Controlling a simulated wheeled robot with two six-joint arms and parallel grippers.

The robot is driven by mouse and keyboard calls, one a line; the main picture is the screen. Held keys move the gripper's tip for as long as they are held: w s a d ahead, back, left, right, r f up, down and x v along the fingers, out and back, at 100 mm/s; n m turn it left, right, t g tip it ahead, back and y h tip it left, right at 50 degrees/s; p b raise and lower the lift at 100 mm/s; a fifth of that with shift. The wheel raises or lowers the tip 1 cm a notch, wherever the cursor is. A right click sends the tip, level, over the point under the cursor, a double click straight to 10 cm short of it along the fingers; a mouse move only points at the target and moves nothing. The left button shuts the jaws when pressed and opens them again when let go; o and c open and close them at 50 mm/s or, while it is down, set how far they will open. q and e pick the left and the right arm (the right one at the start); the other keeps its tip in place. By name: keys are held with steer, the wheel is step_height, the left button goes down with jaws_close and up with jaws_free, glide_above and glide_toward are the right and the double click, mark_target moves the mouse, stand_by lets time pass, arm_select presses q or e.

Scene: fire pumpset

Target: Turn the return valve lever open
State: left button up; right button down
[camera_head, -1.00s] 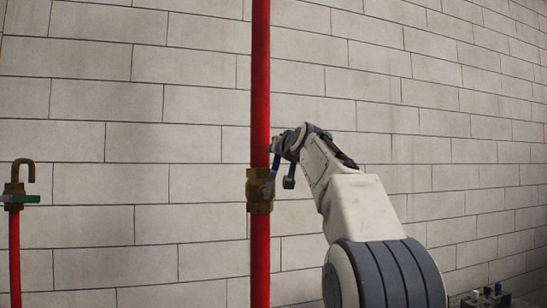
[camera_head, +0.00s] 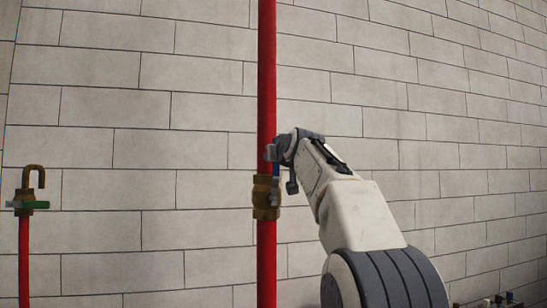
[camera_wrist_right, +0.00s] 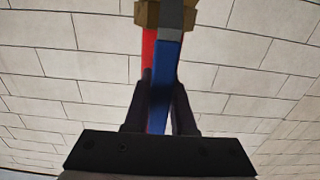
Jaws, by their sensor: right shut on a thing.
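The return valve is a brass fitting (camera_head: 266,197) on a vertical red pipe (camera_head: 267,90) in the head view. Its blue lever (camera_head: 277,170) points up from the valve, nearly in line with the pipe and just to its right. My right gripper (camera_head: 281,168) is at the lever's upper part, close beside the pipe. In the right wrist view the blue lever (camera_wrist_right: 161,85) runs between the two dark fingers of my right gripper (camera_wrist_right: 160,90), which is shut on it. The brass body (camera_wrist_right: 149,14) shows beyond. My left gripper is out of view.
A shorter red pipe with a brass hooked fitting and a green handle (camera_head: 34,205) stands at the far left. A grey block wall (camera_head: 130,120) is behind everything. Small dark fittings (camera_head: 490,303) show at the bottom right. The space left of the main pipe is free.

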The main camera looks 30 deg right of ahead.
steer(key=c, duration=0.7)
jaws_free()
steer(key=shift+a+f, duration=0.1)
steer(key=shift+c, duration=0.2)
steer(key=b+v, duration=0.5)
steer(key=v, duration=0.5)
steer(key=shift+s+b, duration=0.2)
steer(key=shift+b, duration=0.15)
